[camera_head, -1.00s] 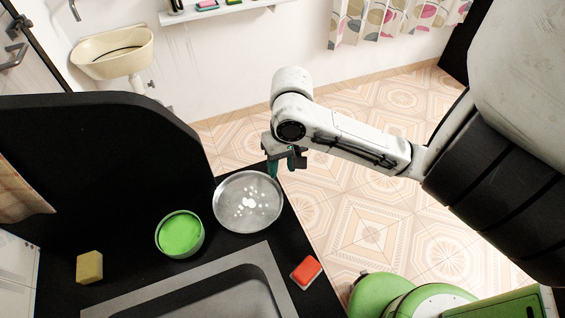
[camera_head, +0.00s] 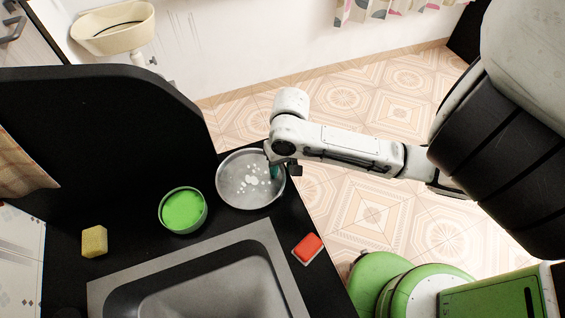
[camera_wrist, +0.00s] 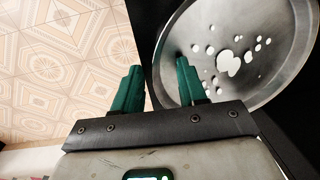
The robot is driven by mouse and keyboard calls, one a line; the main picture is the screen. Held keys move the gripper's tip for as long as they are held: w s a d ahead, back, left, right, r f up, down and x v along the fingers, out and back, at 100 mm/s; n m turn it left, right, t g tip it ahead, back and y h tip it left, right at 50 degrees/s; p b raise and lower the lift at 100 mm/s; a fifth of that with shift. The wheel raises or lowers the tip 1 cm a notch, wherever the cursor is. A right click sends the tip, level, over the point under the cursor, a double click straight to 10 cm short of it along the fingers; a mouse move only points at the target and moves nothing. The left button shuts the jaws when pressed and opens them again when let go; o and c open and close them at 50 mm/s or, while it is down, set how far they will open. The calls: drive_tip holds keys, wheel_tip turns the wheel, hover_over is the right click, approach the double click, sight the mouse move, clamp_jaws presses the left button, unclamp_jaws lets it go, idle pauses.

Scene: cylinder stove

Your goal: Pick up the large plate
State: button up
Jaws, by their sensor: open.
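The large plate (camera_head: 238,190) is a round, shallow, silver metal dish with white spots on its inner face. It rests on the black counter near the back right edge. In the wrist view the plate (camera_wrist: 272,92) fills the upper right. My gripper (camera_head: 274,172) is at the plate's right rim. In the wrist view my gripper (camera_wrist: 157,75) is open, with two green fingers apart. The right finger overlaps the plate in the picture, and the left finger is outside the rim over the counter edge and floor. I cannot tell whether either finger touches the rim.
A green bowl (camera_head: 183,210) stands left of the plate. A yellow sponge (camera_head: 94,241) lies at the left, and a red sponge (camera_head: 308,248) lies near the counter's right edge. A grey sink (camera_head: 200,283) is in front. A black panel (camera_head: 110,140) rises behind the counter.

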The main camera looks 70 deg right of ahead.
drive_tip(key=shift+c, duration=0.3)
clamp_jaws()
drive_tip(key=shift+d, duration=0.15)
